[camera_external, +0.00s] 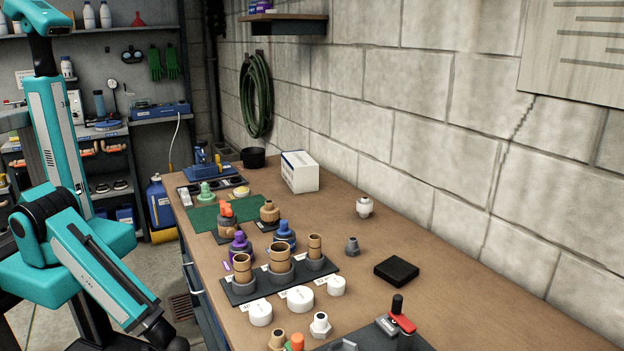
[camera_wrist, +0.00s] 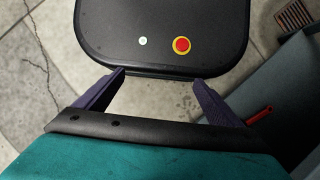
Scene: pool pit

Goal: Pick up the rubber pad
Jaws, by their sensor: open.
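The rubber pad appears to be the flat black square (camera_external: 396,271) lying on the brown workbench, right of the middle. Nothing touches it and its top is bare. It does not show in the wrist view. My arm is at the left of the external view, off the bench's left side and well away from the pad. My gripper (camera_wrist: 159,78) shows in the wrist view with two purple fingers spread apart and nothing between them. Its fingers cannot be made out in the external view.
The workbench (camera_external: 470,310) has bare room around the pad. A black rack (camera_external: 240,294) holds brass fittings; white caps (camera_external: 300,299) lie nearby. A block wall (camera_external: 450,130) runs behind.

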